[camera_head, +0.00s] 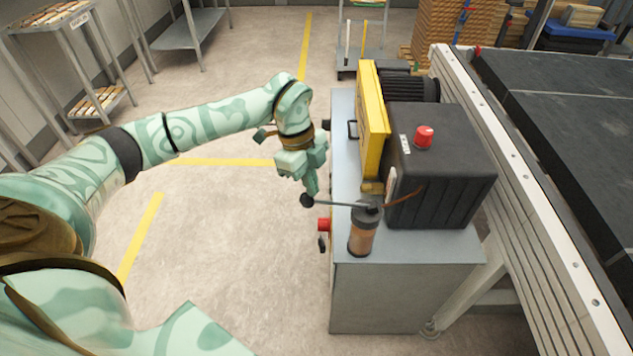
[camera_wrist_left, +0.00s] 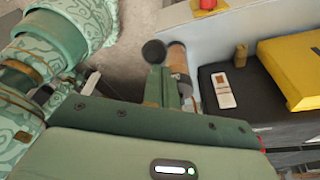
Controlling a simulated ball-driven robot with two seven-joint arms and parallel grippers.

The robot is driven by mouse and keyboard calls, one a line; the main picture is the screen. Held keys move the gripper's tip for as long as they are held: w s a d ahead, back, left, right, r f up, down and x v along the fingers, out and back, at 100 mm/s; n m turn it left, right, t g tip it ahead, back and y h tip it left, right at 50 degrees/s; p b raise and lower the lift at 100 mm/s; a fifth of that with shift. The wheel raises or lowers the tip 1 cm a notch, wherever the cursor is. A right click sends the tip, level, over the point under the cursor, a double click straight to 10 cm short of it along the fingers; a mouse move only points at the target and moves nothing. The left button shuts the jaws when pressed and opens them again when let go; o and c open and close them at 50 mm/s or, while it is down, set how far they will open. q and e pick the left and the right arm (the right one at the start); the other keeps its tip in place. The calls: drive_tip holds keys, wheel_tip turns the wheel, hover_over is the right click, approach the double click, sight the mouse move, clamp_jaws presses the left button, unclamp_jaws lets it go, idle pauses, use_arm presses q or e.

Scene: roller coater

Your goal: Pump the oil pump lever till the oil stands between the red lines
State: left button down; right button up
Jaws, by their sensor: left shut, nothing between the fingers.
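The oil pump has a brownish-orange cylinder (camera_head: 362,241) with a dark cap at the front of the grey cabinet top. Its thin lever (camera_head: 340,204) reaches left, nearly level, to a round black knob (camera_head: 306,200). In the left wrist view the knob (camera_wrist_left: 153,52) shows just beyond the fingertips. My left gripper (camera_head: 312,190) is shut and empty, right at the knob; I cannot tell whether they touch. A white gauge plate (camera_wrist_left: 223,91) with small reddish marks sits on the black tank (camera_head: 440,175); the oil level is too small to read. My right gripper is not in view.
A yellow guard (camera_head: 372,120) and a motor (camera_head: 408,86) stand behind the pump. A red button (camera_head: 323,225) sticks out from the cabinet's left side. The conveyor (camera_head: 560,120) runs along the right. The floor left of the cabinet is clear.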

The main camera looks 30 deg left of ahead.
use_arm(q)
drive_tip(key=shift+a+r, duration=0.1)
drive_tip(key=shift+a, duration=0.1)
drive_tip(key=a, duration=0.1)
drive_tip(key=a+p, duration=0.1)
drive_tip(key=shift+a+r, duration=0.35)
drive_tip(key=shift+r, duration=0.05)
drive_tip(key=p+v, duration=0.3)
drive_tip(key=v, duration=1.3)
drive_tip(key=shift+p, duration=0.3)
